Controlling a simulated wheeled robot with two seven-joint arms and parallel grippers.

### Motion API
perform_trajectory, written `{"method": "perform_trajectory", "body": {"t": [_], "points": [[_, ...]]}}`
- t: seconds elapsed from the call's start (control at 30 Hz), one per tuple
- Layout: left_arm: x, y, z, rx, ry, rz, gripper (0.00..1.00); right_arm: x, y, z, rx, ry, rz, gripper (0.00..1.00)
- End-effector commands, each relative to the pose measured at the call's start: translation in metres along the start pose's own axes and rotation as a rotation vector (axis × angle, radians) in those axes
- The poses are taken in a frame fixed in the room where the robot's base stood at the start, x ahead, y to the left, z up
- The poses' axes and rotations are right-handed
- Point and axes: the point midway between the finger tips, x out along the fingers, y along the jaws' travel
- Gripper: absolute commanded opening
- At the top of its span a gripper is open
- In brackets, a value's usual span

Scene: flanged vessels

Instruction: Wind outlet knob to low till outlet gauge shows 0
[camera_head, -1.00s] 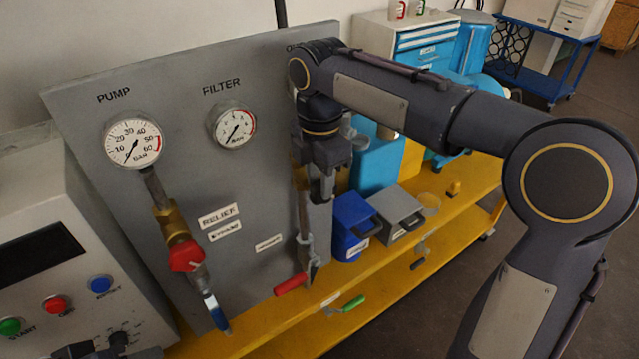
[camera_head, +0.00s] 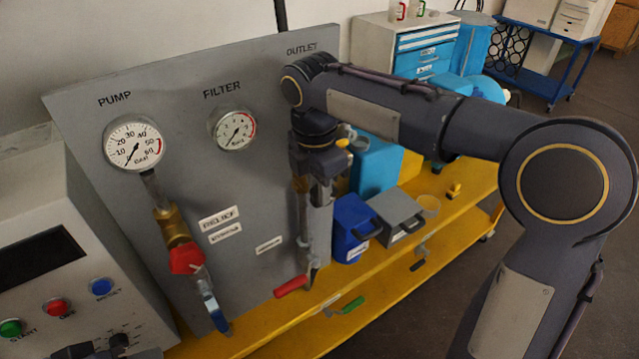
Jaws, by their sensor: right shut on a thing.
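The OUTLET label (camera_head: 301,48) shows at the top right of the grey panel (camera_head: 255,165). The outlet gauge under it is hidden behind my right arm, so its needle cannot be read. My right gripper (camera_head: 318,225) points down along the outlet line at the panel's right edge. It is shut, apparently on the outlet knob, which the gripper and wrist hide. A red lever handle (camera_head: 291,286) shows below it. My left gripper cannot be made out.
The pump gauge (camera_head: 134,144), filter gauge (camera_head: 233,130) and red pump knob (camera_head: 186,258) are to the left.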

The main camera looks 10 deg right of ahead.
Motion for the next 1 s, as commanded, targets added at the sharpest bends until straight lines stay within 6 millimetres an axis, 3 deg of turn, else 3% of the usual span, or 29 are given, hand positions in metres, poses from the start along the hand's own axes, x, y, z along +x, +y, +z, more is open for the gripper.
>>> {"method": "perform_trajectory", "body": {"t": [0.6, 1.0], "points": [[-0.026, 0.012, -0.013, 0.0, 0.0, 0.0, 0.5, 0.003, 0.0, -0.01, -0.006, -0.424, 0.0, 0.0], [-0.031, 0.014, -0.015, 0.0, 0.0, 0.0, 0.5, 0.007, 0.0, -0.012, -0.002, -0.558, 0.0, 0.0]]}}
